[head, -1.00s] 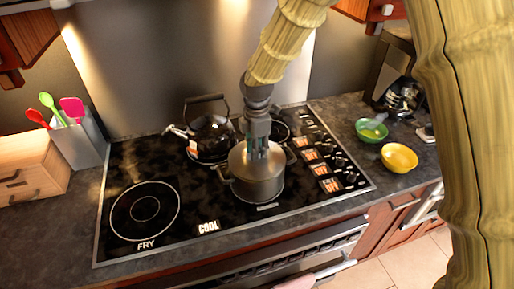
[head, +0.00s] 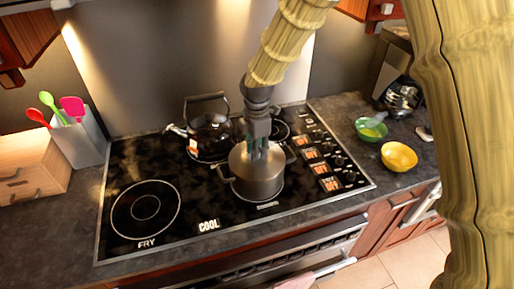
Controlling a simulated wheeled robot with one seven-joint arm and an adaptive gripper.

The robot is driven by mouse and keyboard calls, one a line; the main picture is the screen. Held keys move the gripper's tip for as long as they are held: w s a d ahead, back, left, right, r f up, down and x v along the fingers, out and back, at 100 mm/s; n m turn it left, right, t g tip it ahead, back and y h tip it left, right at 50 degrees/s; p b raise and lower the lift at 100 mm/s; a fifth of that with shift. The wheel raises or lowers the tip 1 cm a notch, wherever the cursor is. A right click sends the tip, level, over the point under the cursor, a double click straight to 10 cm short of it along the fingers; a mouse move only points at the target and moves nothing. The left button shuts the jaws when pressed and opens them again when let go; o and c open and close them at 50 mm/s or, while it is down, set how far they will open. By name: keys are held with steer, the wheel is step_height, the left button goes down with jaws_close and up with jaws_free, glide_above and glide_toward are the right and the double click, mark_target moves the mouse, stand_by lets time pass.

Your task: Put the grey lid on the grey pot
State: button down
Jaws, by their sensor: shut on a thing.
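The grey pot (head: 258,184) stands on the front right burner of the black cooktop, with a handle on each side. The grey lid (head: 243,165) is at the top of the pot, and its rim appears to line up with the pot's rim. I cannot tell from this view whether it is fully seated. My gripper (head: 258,154) points down over the middle of the pot, shut on the lid. The fingers hide the lid's knob.
A black kettle (head: 210,131) stands behind the pot to the left. A green bowl (head: 371,130) and a yellow bowl (head: 399,157) sit on the counter at right. A utensil holder (head: 80,142) and a wooden box (head: 32,168) are at left. The front left burner (head: 145,208) is clear.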

stand_by(0.4)
steer(key=c, duration=0.7)
jaws_free()
steer(key=shift+f, duration=0.1)
steer(key=shift+r, duration=0.2)
